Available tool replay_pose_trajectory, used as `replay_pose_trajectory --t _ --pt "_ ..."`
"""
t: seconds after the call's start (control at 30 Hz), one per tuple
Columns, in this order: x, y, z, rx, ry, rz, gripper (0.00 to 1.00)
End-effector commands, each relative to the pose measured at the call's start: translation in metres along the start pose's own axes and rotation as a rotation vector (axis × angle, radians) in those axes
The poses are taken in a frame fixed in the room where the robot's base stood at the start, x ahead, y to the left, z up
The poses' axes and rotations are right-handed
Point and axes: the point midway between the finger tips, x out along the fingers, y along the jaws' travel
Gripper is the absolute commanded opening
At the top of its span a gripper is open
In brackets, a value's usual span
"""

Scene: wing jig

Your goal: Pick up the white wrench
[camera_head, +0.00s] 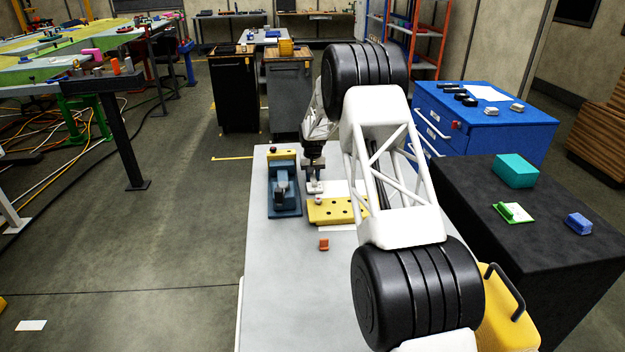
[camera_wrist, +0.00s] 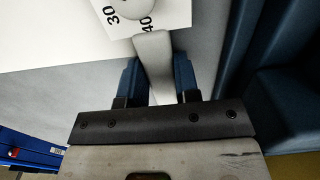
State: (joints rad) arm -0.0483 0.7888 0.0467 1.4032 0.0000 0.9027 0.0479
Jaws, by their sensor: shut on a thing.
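The white wrench (camera_wrist: 153,62) shows in the wrist view as a pale, narrow bar between the two blue fingers of my gripper (camera_wrist: 156,82). The fingers are shut on it. Its upper part reaches over a white card (camera_wrist: 180,15) printed with 30 and 40, where a rounded pale end shows. In the head view my gripper (camera_head: 314,178) is low over the light grey table (camera_head: 285,300), just right of a dark blue fixture (camera_head: 285,208). The wrench is small there and partly hidden by my gripper. I cannot tell whether it touches the table.
A yellow plate with holes (camera_head: 330,213) lies just in front of my gripper. A small orange block (camera_head: 323,244) is nearer. The table's front left is clear. A black cabinet (camera_head: 545,265) with small items and a blue cabinet (camera_head: 500,130) stand at the right.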

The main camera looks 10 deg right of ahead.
Motion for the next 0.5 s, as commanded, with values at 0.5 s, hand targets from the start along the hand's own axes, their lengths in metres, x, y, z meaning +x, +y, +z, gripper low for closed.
replay_pose_trajectory --t 0.5 --pt "-0.019 0.000 -0.001 0.000 0.002 0.000 0.00"
